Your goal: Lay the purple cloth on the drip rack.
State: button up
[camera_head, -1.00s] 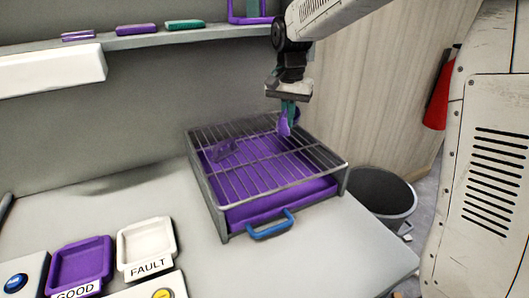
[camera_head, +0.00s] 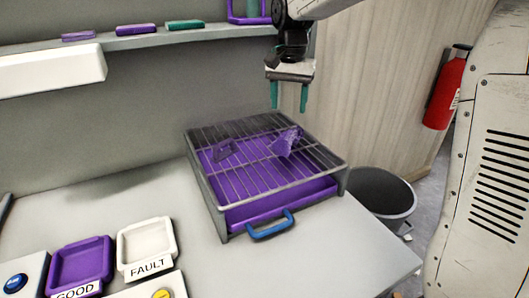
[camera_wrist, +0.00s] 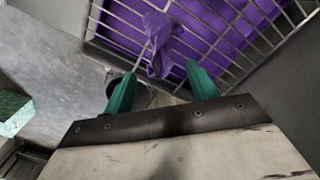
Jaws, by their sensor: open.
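The purple cloth (camera_head: 287,142) lies crumpled on the bars of the drip rack (camera_head: 231,207), towards its back right. In the wrist view the cloth (camera_wrist: 160,42) rests on the wire bars, just beyond my fingertips. My gripper (camera_head: 289,108) is open and empty above the back right of the rack, apart from the cloth. Its two green fingers also show in the wrist view (camera_wrist: 160,78), spread to either side. A purple tray with a blue handle (camera_head: 270,225) sits under the bars.
A bin (camera_head: 382,198) stands right of the table. A purple GOOD tray (camera_head: 80,266) and a white FAULT tray (camera_head: 147,248) are at the front left. A shelf (camera_head: 150,38) runs along the wall above.

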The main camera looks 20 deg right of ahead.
jog(key=shift+r, duration=1.6)
jog(key=s+d+f+n, duration=0.1)
jog(key=s+f+n, duration=0.2)
jog(key=s, duration=1.4)
jog(key=s+d+f+n+t, duration=0.1)
jog(key=s+d+f+n, duration=0.1)
jog(key=s, duration=1.5)
jog(key=shift+d+f+n, duration=0.2)
jog(key=shift+f+n, duration=0.65)
jog(key=shift+n, duration=0.15)
